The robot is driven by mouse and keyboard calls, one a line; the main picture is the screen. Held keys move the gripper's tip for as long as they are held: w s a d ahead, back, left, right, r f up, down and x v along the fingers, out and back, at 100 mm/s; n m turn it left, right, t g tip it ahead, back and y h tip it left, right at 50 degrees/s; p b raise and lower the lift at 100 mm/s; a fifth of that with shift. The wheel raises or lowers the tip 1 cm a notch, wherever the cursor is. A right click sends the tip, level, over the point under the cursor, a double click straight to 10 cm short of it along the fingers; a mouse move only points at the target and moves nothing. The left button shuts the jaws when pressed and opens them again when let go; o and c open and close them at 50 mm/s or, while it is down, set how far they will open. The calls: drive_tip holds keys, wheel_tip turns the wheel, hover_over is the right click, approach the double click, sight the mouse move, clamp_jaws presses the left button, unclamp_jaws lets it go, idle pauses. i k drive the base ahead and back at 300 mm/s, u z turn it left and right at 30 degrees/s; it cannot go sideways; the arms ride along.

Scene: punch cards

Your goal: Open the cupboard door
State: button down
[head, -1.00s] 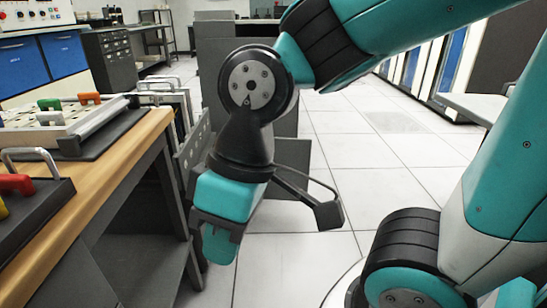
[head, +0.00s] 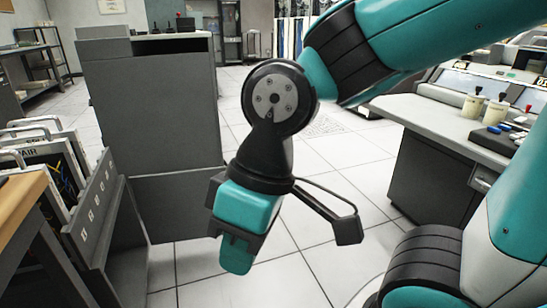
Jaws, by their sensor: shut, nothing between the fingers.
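A tall grey cabinet (head: 150,105) stands left of centre in the head view. It looks like the cupboard, but I cannot make out a handle or which panel is its door. A lower grey box part (head: 178,205) shows at its right base. My gripper (head: 237,258) points down in front of the cabinet's lower right side, in the middle of the view. It is shut and empty. It appears apart from the cabinet, though its arm hides part of the cabinet's right edge.
A wooden-topped bench (head: 20,208) is at the left edge. Beside it stands a grey rack (head: 92,215) of framed panels with metal handles. A console desk (head: 440,120) with pots and switches is at the right. White tiled floor (head: 345,180) is clear between cabinet and desk.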

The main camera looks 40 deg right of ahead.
sight(172, 207)
drive_tip(key=z, duration=0.4)
drive_tip(key=i, duration=1.15)
drive_tip(key=u, duration=0.3)
